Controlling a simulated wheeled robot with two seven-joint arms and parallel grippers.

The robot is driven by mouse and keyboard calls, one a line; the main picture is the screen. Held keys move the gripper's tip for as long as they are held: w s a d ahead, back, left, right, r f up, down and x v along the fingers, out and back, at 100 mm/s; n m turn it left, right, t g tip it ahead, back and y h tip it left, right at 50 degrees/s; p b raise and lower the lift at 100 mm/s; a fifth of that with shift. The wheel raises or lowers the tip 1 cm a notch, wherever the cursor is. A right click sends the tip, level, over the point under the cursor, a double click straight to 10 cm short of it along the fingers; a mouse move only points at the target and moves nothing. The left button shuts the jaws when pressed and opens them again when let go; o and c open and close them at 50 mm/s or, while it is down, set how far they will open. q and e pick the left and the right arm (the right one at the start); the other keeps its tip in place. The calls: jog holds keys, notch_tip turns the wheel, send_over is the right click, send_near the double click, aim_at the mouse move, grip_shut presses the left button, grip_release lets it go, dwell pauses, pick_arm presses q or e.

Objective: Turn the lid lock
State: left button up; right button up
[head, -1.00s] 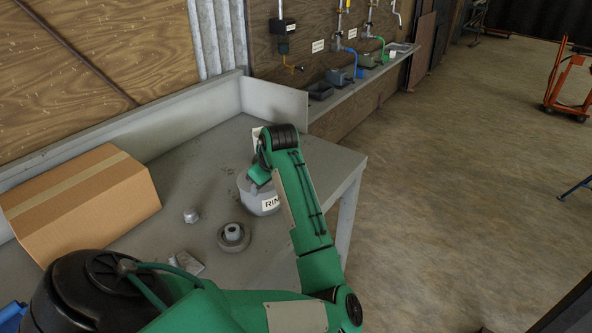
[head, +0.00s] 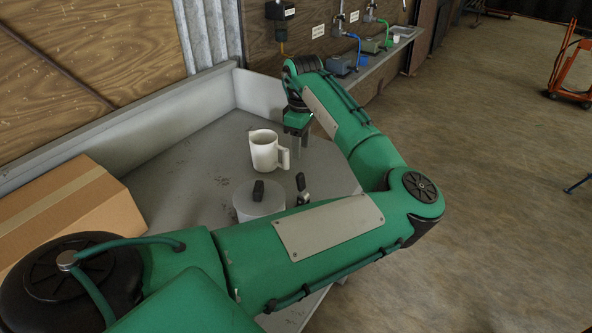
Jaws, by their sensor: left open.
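A grey round canister (head: 246,208) stands on the bench, its lower part hidden behind my left arm. A black knob (head: 258,190) stands up on its lid, apparently the lid lock. My left gripper (head: 293,158) points down over the bench, beyond the canister and to its right, just right of the white mug. It is open and apart from the knob; its fingertips show small and nothing is seen between them. My right gripper is out of view.
A white mug (head: 264,151) stands behind the canister, close to my left gripper. A small black object (head: 301,184) is right of the canister. A cardboard box (head: 68,216) fills the bench's left side. Low walls edge the bench (head: 205,160) at the back.

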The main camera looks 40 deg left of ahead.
aim_at(301, 183)
pick_arm(q)
jog(key=shift+d+f, duration=0.15)
jog(key=shift+s+d+f+p, duration=0.2)
jog(key=shift+f, duration=0.35)
jog(key=shift+s+d+f+p, duration=0.15)
jog(key=shift+s+d+f, duration=0.05)
jog(key=shift+f, duration=0.3)
notch_tip(301, 183, down, 4)
jog(key=shift+a+r+p, duration=0.1)
jog(key=shift+r+p, duration=0.05)
jog(key=shift+p, duration=0.2)
notch_tip(301, 183, down, 6)
jog(key=shift+r+p, duration=0.15)
jog(key=shift+p, duration=0.3)
jog(key=shift+f, duration=0.55)
grip_shut()
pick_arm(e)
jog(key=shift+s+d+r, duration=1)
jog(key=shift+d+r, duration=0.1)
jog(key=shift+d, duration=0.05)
